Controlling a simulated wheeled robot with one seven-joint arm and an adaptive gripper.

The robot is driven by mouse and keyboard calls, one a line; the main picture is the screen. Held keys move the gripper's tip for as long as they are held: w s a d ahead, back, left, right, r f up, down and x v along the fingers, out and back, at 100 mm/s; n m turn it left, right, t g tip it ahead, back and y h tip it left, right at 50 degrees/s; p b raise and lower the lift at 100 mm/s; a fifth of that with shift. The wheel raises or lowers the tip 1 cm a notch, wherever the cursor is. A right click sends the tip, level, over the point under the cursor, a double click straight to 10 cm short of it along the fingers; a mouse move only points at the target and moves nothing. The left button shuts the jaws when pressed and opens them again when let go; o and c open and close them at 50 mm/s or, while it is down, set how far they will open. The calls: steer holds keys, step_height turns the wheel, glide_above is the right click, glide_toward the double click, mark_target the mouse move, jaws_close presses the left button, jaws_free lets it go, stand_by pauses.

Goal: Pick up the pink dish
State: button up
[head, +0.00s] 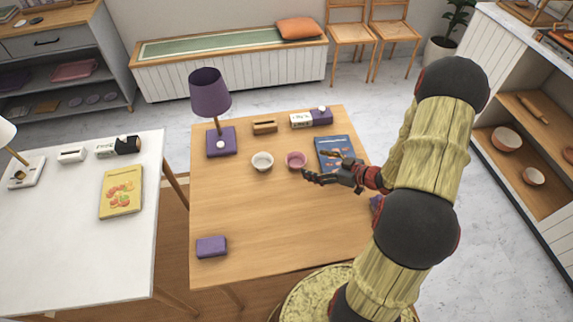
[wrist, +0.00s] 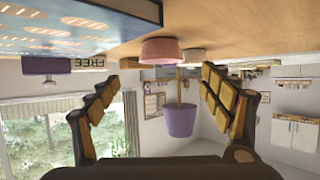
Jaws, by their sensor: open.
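The pink dish (head: 296,160) is a small round bowl on the wooden table (head: 250,215), just right of a similar white dish (head: 262,161). My gripper (head: 316,165) is open and empty, low over the table to the right of the pink dish, its fingers pointing toward it. The wrist view is upside down. There the pink dish (wrist: 161,51) shows ahead, between and beyond the spread fingers (wrist: 160,88), apart from them. The white dish (wrist: 196,55) is partly behind it.
A purple lamp (head: 209,95) stands behind the dishes at left. A blue book (head: 336,153) lies right of the pink dish, near my gripper. A wooden block-like holder (head: 265,126) sits behind. A purple box (head: 211,246) lies front left. The table's middle front is clear.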

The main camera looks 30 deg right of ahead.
mark_target(289, 158)
steer(key=b+x, duration=0.1)
steer(key=x, duration=0.1)
steer(key=shift+w+a+f, duration=0.2)
steer(key=shift+a, duration=0.05)
steer(key=b+x, duration=0.1)
steer(key=x, duration=0.1)
steer(key=b+x, duration=0.1)
steer(key=x, duration=0.1)
steer(key=shift+f, duration=0.35)
steer(key=shift+w+a+f, duration=0.1)
steer(key=shift+w, duration=0.3)
steer(key=c, duration=0.3)
steer(key=c, duration=1)
